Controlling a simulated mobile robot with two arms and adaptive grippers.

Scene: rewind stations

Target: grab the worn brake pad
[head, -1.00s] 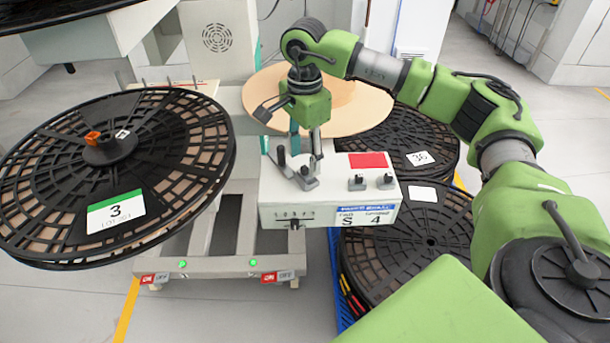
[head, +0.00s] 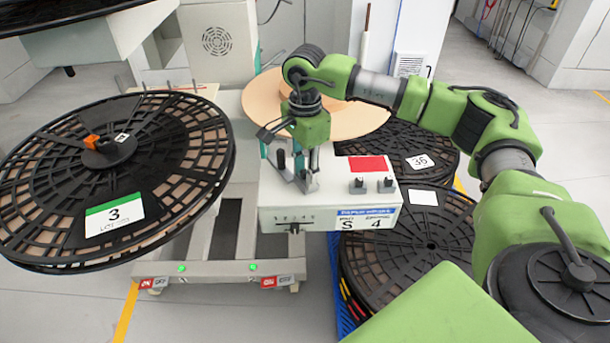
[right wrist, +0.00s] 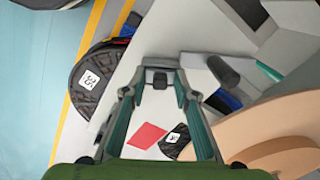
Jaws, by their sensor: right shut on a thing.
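My right gripper (head: 306,182) points down over the top of the white brake box (head: 328,215), at its left part. In the right wrist view its two fingers (right wrist: 155,88) stand on either side of a small dark block (right wrist: 159,79), which I take for the worn brake pad. The gripper is shut on it. In the head view the pad is hidden by the fingers and the dark posts beside them, so I cannot tell whether it still touches the box. My left gripper is not in view.
A red patch (head: 367,163) and two black knobs (head: 386,186) are on the box top, right of the gripper. A tan disc (head: 350,118) is behind. Black reels (head: 425,250) are stacked at right.

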